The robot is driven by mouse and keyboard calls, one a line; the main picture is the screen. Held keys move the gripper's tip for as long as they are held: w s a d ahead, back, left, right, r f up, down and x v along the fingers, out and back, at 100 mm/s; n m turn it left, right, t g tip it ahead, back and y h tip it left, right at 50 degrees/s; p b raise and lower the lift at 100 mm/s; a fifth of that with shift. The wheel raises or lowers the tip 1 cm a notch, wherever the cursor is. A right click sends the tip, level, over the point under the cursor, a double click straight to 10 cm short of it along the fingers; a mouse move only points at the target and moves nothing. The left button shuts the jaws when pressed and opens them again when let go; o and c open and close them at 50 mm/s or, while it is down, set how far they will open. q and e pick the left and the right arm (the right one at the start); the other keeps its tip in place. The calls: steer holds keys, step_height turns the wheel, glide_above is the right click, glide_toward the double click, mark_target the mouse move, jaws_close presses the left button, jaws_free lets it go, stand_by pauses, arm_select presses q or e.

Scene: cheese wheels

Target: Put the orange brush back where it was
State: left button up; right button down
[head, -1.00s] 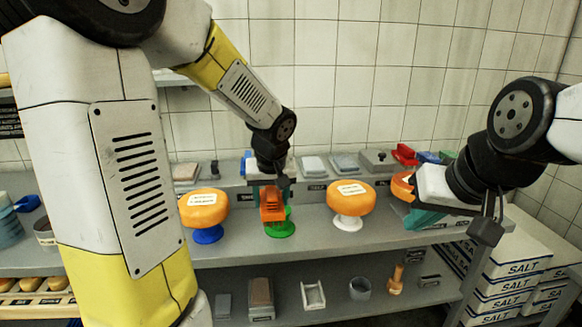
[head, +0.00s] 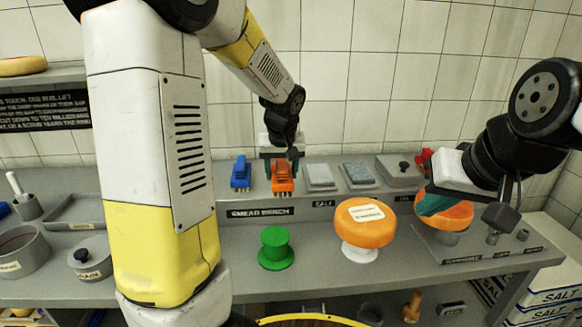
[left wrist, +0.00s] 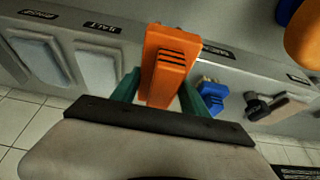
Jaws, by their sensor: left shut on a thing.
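The orange brush (head: 283,178) is held by my left gripper (head: 281,163) at the raised back ledge, between a blue brush (head: 240,175) and a grey slab (head: 319,176). I cannot tell whether the orange brush touches the ledge. In the left wrist view, the orange brush (left wrist: 167,62) sits between the teal fingers of the left gripper (left wrist: 162,88). The blue brush (left wrist: 209,98) shows beside it. My right gripper (head: 437,203) is at the orange cheese wheel (head: 455,218) on the right. Its finger gap is not clear.
The raised ledge (head: 345,205) bears the label "SMEAR BENCH". On the shelf before it stand an empty green stand (head: 276,250) and a cheese wheel (head: 364,224) on a white stand. A lidded grey box (head: 397,172) is farther right. My left arm hides part of the shelf.

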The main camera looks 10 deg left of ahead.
arm_select(q)
steer(key=w+a, duration=0.1)
steer(key=w, duration=0.2)
steer(key=w+a, duration=0.1)
steer(key=w, duration=0.2)
steer(key=w+f, duration=0.1)
steer(key=w, duration=0.2)
steer(key=shift+w+a, duration=0.35)
steer(key=shift+a, duration=0.05)
steer(key=shift+w+f, duration=0.1)
steer(key=shift+f, duration=1.6)
steer(key=shift+f, duration=0.1)
steer(key=o, duration=1.4)
steer(key=shift+o, duration=0.2)
